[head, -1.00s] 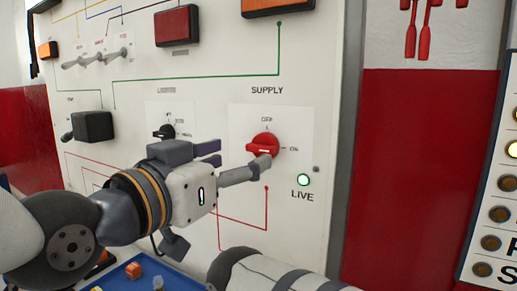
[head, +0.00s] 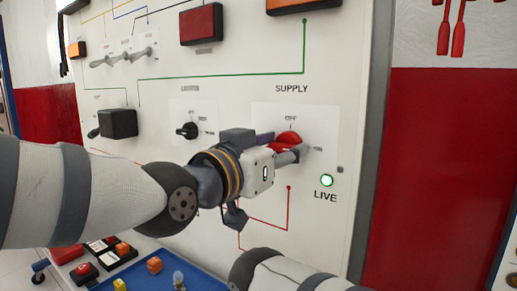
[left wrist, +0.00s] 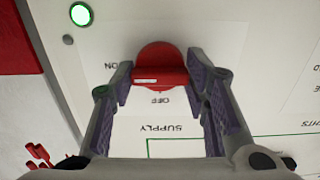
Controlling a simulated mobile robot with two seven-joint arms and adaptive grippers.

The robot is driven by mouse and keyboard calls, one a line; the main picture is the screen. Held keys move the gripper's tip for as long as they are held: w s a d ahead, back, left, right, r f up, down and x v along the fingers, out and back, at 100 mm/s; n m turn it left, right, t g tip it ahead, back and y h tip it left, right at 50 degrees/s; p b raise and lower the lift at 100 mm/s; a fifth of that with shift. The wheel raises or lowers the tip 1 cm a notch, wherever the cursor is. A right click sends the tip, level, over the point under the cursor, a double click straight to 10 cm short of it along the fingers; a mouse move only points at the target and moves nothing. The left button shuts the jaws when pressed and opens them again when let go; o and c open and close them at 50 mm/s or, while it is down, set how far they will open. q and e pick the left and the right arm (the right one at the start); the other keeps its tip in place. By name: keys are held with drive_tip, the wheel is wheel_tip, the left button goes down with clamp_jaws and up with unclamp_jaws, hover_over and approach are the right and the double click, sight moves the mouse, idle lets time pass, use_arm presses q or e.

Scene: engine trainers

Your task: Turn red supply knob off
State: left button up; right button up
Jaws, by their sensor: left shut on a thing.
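The red supply knob (head: 289,136) is on the white panel, partly hidden by my left gripper (head: 284,148). In the left wrist view the knob (left wrist: 160,58) sits between the two fingers of my left gripper (left wrist: 160,77), which is shut on it. The white mark on its bar lies toward the ON label, at the left in that view. The OFF label shows below the knob there. The green LIVE lamp (head: 326,180) is lit. My right gripper is out of view.
A black knob (head: 187,130) and a black box (head: 119,123) are to the left on the panel. A blue tray (head: 140,275) with small blocks lies below. A red wall section (head: 440,180) stands to the right.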

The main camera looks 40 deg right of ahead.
use_arm(q)
drive_tip(key=n, duration=0.8)
drive_tip(key=shift+n+p, duration=0.3)
drive_tip(key=shift+p, duration=0.1)
drive_tip(key=n, duration=0.9)
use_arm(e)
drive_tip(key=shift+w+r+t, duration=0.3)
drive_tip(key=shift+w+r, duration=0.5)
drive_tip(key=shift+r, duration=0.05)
use_arm(q)
drive_tip(key=shift+n, duration=0.3)
drive_tip(key=o, duration=1.1)
drive_tip(key=shift+o, duration=0.2)
